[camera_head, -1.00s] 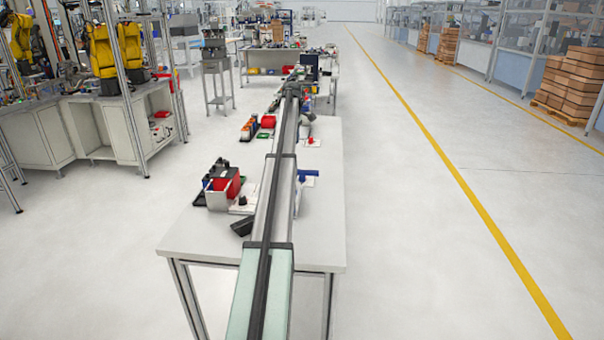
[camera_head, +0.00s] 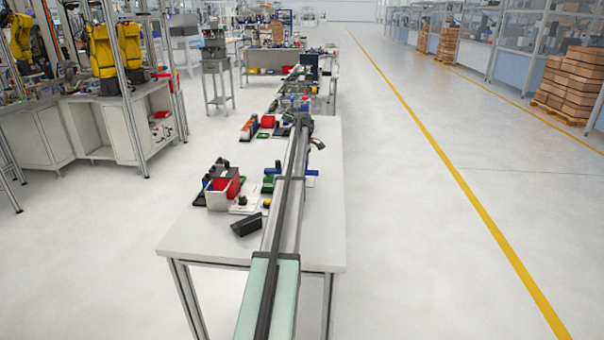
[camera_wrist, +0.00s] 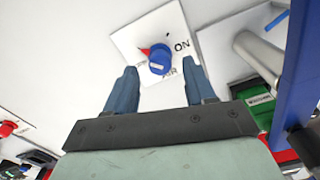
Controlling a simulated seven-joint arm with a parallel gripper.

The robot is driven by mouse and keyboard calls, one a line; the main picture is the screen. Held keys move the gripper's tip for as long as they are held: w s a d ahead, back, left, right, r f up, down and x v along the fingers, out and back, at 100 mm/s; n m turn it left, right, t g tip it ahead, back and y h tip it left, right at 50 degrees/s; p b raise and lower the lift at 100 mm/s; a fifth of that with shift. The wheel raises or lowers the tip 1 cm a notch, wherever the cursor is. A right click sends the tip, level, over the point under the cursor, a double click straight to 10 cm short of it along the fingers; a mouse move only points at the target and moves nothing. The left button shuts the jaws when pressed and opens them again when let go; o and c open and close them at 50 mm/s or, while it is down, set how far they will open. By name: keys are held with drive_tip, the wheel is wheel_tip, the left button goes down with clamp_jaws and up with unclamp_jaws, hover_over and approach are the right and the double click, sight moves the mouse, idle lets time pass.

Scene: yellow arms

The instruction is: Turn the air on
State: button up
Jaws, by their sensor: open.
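A blue round knob (camera_wrist: 160,60) with a red pointer sits on a white plate (camera_wrist: 133,33) in the wrist view. The plate reads "ON" to the knob's right and "AIR" below it, partly covered. The red pointer (camera_wrist: 145,51) points left, away from "ON". My gripper (camera_wrist: 160,67) is open, with one blue finger on each side of the knob. I cannot tell whether either finger touches it. In the head view I cannot make out the knob; my arm reaches over the table's far part there.
In the wrist view a grey cylinder (camera_wrist: 258,56), a green box (camera_wrist: 259,105) and a blue bar (camera_wrist: 297,65) stand close on the right. A red button (camera_wrist: 8,129) is at the left. The table (camera_head: 205,238) also holds a red bin (camera_head: 222,190) and a black block (camera_head: 247,226).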

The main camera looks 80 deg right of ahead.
drive_tip(key=shift+f, duration=1.2)
clamp_jaws()
